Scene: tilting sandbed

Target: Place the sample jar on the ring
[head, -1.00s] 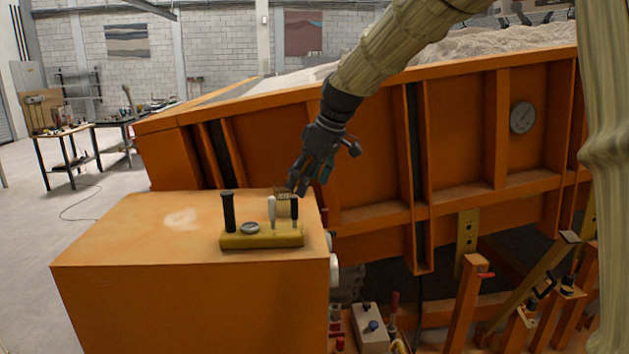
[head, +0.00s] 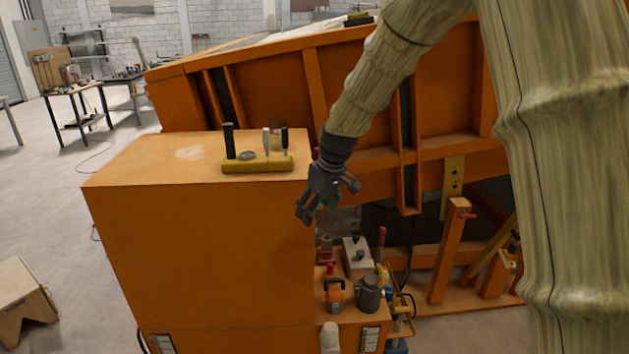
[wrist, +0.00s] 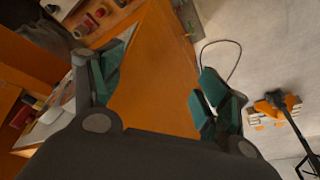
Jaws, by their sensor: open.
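My gripper (head: 312,208) is open and empty, low beside the right edge of the orange cabinet (head: 200,245) in the head view. In the wrist view its two teal-padded fingers (wrist: 160,85) stand wide apart with an orange surface between them. A small brownish see-through object (head: 277,124), perhaps the sample jar, is partly hidden behind the yellow lever block (head: 257,167) on the cabinet top. It is apart from my gripper. A pale worn patch (head: 188,152) lies on the top at left. I cannot make out a ring with certainty.
A low shelf right of the cabinet holds a grey jug (head: 368,294), an orange item (head: 334,293), a white bottle (head: 330,337) and a white box (head: 357,256). The orange sandbed wall (head: 270,95) rises behind. A wooden step stool (head: 22,300) stands at left.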

